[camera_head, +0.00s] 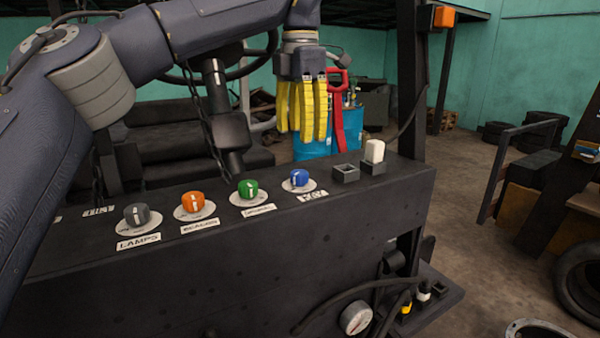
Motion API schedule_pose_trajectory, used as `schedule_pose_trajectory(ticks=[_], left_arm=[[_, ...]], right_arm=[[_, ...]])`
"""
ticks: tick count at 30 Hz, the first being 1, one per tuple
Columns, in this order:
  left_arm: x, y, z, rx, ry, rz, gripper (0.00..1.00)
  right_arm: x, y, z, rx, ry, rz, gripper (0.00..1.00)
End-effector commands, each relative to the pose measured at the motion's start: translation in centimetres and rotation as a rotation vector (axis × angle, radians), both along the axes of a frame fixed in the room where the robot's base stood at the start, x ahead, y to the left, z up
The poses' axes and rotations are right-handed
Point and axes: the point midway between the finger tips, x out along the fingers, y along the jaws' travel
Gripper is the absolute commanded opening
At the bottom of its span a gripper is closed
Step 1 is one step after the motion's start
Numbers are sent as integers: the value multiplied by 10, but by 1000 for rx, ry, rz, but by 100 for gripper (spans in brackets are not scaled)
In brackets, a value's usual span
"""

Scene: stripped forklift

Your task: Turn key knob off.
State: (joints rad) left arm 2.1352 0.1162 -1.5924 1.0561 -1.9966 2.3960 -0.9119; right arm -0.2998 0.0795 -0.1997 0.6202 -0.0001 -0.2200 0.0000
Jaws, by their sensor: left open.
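The key knob (299,177) is the blue one on a round pale base, at the right end of a row of knobs on the black panel (230,245). A small white label (313,195) in front of it appears to read KEY. A white mark shows on the knob's face; its exact setting is too small to tell. My left gripper (303,135) has yellow fingers pointing down. It is open and empty, above the blue knob in the picture and apart from it. My right gripper is not in view.
The green knob (248,189), orange knob (193,202) and grey lamps knob (137,214) sit left of the blue knob. A square black switch housing (345,173) and a white switch (375,151) stand to its right. A dark lever (230,140) rises behind the panel.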

Motion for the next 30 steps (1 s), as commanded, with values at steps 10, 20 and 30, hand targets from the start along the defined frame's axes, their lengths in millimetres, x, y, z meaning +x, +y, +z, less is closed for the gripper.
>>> schedule_pose_trajectory(ticks=[10, 20, 30], left_arm=[[0, 0, -59, -1, 2, -2, 56], [0, 0, -87, -1, 0, 0, 56], [0, 0, -91, -1, -3, 0, 56]], right_arm=[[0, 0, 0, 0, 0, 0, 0], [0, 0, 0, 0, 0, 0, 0], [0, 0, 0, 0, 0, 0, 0]])
